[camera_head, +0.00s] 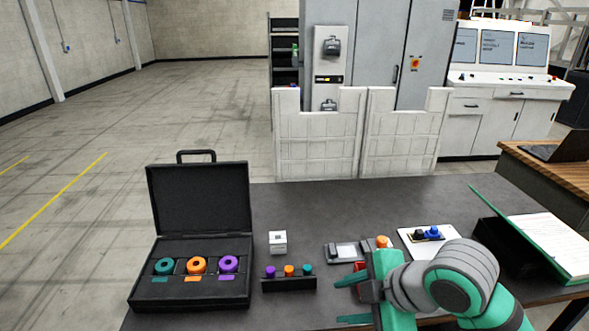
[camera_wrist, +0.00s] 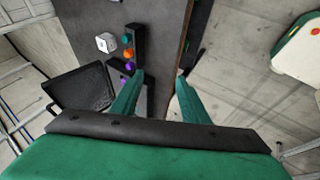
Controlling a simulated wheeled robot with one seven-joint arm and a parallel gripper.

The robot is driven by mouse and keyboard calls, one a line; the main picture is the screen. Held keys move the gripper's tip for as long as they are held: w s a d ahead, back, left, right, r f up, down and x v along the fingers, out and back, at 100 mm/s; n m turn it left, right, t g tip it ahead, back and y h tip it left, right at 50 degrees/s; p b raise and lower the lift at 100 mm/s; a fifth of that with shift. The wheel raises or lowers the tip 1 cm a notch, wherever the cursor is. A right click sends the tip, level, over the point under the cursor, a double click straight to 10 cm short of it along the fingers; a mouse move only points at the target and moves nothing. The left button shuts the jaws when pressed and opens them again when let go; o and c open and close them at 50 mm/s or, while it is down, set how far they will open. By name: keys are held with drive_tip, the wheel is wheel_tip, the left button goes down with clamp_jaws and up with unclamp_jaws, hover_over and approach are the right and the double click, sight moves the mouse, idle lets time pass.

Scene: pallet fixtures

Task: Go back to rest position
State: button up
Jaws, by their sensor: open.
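My gripper (camera_head: 350,299) is at the front of the dark table, low in the head view, with its green fingers pointing left. In the wrist view my gripper (camera_wrist: 158,82) has its two green fingers spread apart with nothing between them. A black rack (camera_head: 289,284) with purple, orange and teal round pieces lies left of my fingers, apart from them. It also shows in the wrist view (camera_wrist: 137,41) beyond the left finger. My arm hides part of the table's right front.
An open black case (camera_head: 200,200) holding teal, orange and purple rings stands at the table's left. A white cube (camera_head: 278,242), a grey device (camera_head: 346,252), a white tray (camera_head: 449,237) and a green binder (camera_head: 560,245) are on the table (camera_head: 330,205). The table's back middle is clear.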

drive_tip(key=w+a+r+m+t+y, duration=0.2)
drive_tip(key=w+a+m+t+y, duration=0.1)
drive_tip(key=w+a+m+t, duration=0.3)
drive_tip(key=w+a+r+m+t+y, duration=0.2)
drive_tip(key=w+a+m+t, duration=0.25)
drive_tip(key=a, duration=0.35)
drive_tip(key=s+f+m+t+h, duration=0.1)
drive_tip(key=s+f+m+h, duration=0.5)
drive_tip(key=f, duration=0.5)
drive_tip(key=s+f+m+t+h, duration=0.1)
drive_tip(key=s+f+m+h, duration=0.3)
drive_tip(key=s+f+m, duration=0.45)
drive_tip(key=s+d+f+n, duration=0.1)
drive_tip(key=s+f+n, duration=0.1)
drive_tip(key=s, duration=0.6)
drive_tip(key=s+d+f+n+g, duration=0.1)
drive_tip(key=s+f, duration=0.3)
drive_tip(key=s, duration=0.4)
drive_tip(key=s+d+f+n+g, duration=0.1)
drive_tip(key=s+f+n, duration=0.1)
drive_tip(key=s, duration=0.6)
drive_tip(key=shift+s+d+f+n, duration=0.25)
drive_tip(key=shift+d+f+n, duration=0.05)
drive_tip(key=shift+f, duration=0.1)
drive_tip(key=shift+c, duration=0.2)
